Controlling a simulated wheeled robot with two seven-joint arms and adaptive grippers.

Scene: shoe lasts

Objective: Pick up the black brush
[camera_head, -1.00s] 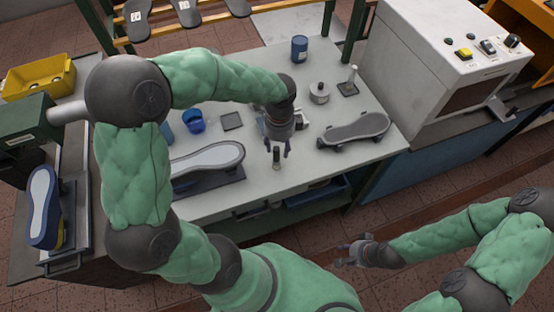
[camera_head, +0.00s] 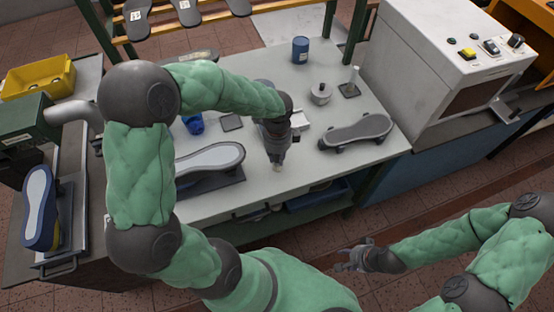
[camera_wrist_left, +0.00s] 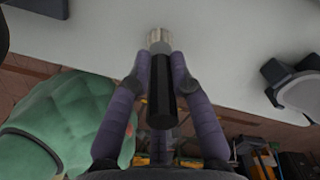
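The black brush (camera_wrist_left: 161,95) has a dark cylindrical handle and a pale bristle end, and shows between my left fingers in the left wrist view. In the head view only its pale lower tip (camera_head: 277,168) shows below the fingers, near the table's front edge. My left gripper (camera_head: 278,157) points down over the brush. In the left wrist view the purple fingertips (camera_wrist_left: 161,60) close in on both sides of the brush and appear to touch it. Whether the brush rests on the table is unclear. My right gripper (camera_head: 342,259) is open and empty, in front of the table.
A blue can (camera_head: 300,50), a metal pot (camera_head: 320,94) and a blue cup (camera_head: 194,124) stand farther back. A large machine (camera_head: 450,60) bounds the right.

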